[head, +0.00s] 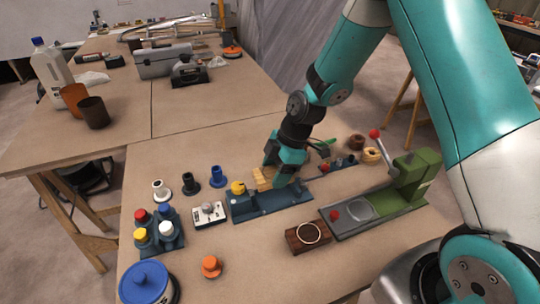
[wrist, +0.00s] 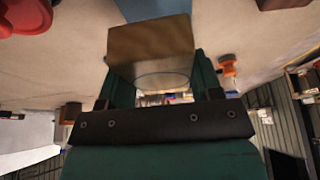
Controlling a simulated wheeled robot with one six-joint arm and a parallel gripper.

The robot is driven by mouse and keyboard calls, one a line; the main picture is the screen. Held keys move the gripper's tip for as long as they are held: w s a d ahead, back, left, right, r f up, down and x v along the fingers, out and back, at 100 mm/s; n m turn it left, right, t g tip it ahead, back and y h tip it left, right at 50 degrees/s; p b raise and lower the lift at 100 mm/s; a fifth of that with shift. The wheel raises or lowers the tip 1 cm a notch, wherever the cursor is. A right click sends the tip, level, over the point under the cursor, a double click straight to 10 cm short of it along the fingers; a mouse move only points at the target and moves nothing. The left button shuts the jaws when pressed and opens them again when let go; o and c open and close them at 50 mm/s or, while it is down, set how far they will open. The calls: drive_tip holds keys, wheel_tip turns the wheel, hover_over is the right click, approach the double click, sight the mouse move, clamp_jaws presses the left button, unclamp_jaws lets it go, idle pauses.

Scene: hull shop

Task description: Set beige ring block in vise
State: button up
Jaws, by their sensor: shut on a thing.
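My gripper (head: 283,170) is over the blue vise (head: 272,207), pointing down and shut on the beige ring block (head: 262,179). The block shows as a tan box with a faint curved edge in the wrist view (wrist: 150,45), between the green fingers. In the head view its right part is hidden by my gripper. The vise is a long blue body with a yellow knob (head: 238,187) at its left end. The block is at or just above the vise; I cannot tell whether it touches it. A blue strip shows past the block in the wrist view.
A green press (head: 405,180) with a red-balled lever stands right of the vise. A dark wood block (head: 308,237) with a pale ring is in front. A white switch box (head: 209,214) and a blue rack (head: 160,240) of coloured caps stand left. Bare tabletop lies at front centre.

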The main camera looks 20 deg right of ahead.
sight(272, 198)
drive_tip(key=shift+f+b, duration=2.1)
drive_tip(key=shift+f, duration=0.8)
drive_tip(key=shift+d+f+b, duration=0.1)
drive_tip(key=shift+f+b, duration=0.45)
drive_tip(key=shift+f, duration=0.05)
drive_tip(key=o, duration=0.7)
drive_tip(key=shift+r, duration=0.1)
drive_tip(key=shift+p+v, duration=3.75)
drive_tip(key=shift+v, duration=1.7)
